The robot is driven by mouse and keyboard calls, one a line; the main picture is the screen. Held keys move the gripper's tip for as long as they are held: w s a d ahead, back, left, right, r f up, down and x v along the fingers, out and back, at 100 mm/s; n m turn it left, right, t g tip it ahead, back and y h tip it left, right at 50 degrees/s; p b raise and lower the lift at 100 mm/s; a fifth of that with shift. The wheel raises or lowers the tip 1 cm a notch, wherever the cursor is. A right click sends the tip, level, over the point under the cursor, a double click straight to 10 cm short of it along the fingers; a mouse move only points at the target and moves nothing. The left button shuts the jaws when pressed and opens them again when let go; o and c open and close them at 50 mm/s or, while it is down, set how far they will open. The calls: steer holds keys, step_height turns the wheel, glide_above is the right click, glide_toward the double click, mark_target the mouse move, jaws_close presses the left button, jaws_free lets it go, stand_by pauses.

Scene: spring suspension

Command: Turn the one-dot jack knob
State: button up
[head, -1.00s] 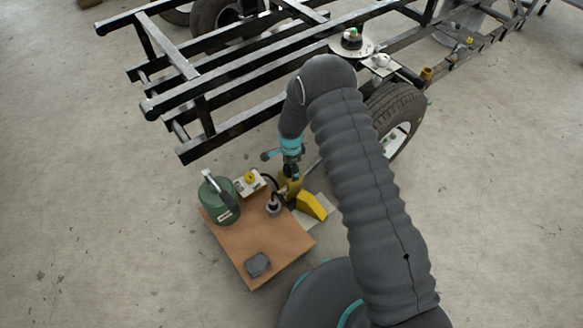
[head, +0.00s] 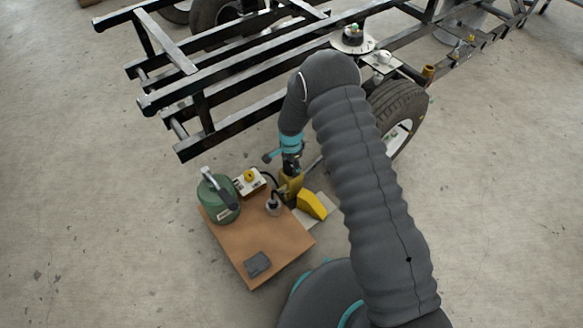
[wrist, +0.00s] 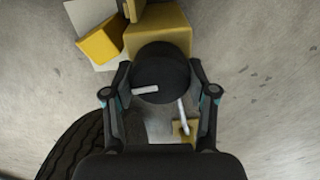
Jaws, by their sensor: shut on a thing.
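The yellow jack (head: 291,187) stands on the floor at the edge of the brown board. In the wrist view, the jack's yellow body (wrist: 158,39) shows behind a round black knob (wrist: 158,68). The knob carries a white pointer line, and a second pale rod shows at its lower right. I cannot make out any dot mark. My gripper (wrist: 160,82) has a finger on each side of the knob and is shut on it. In the head view, my gripper (head: 291,168) is over the jack and hides its top.
The brown board (head: 250,238) holds a green canister (head: 220,203), a white box with a yellow knob (head: 249,179) and a grey block (head: 258,264). A yellow wedge (head: 312,205) lies beside the jack. The black frame (head: 205,112) and a tyre (head: 398,105) are close by.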

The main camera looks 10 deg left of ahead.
steer(key=n+b, duration=0.2)
steer(key=n, duration=0.1)
steer(key=shift+f+n, duration=0.2)
steer(key=shift+n, duration=0.1)
steer(key=n+b, duration=0.2)
steer(key=n, duration=0.2)
steer(key=shift+n, duration=0.3)
steer(key=n+b, duration=0.1)
steer(key=n, duration=0.3)
steer(key=shift+n+b, duration=0.3)
steer(key=shift+b, duration=0.05)
steer(key=n+b, duration=0.1)
steer(key=n, duration=0.3)
steer(key=shift+a, duration=0.1)
steer(key=n+b, duration=0.1)
steer(key=n, duration=0.4)
steer(key=shift+s+r, duration=0.1)
steer(key=n, duration=0.4)
steer(key=shift+n+b, duration=0.3)
steer(key=n, duration=0.8)
steer(key=shift+s+n+b, duration=0.1)
steer(key=shift+n+b, duration=0.2)
steer(key=shift+b, duration=0.1)
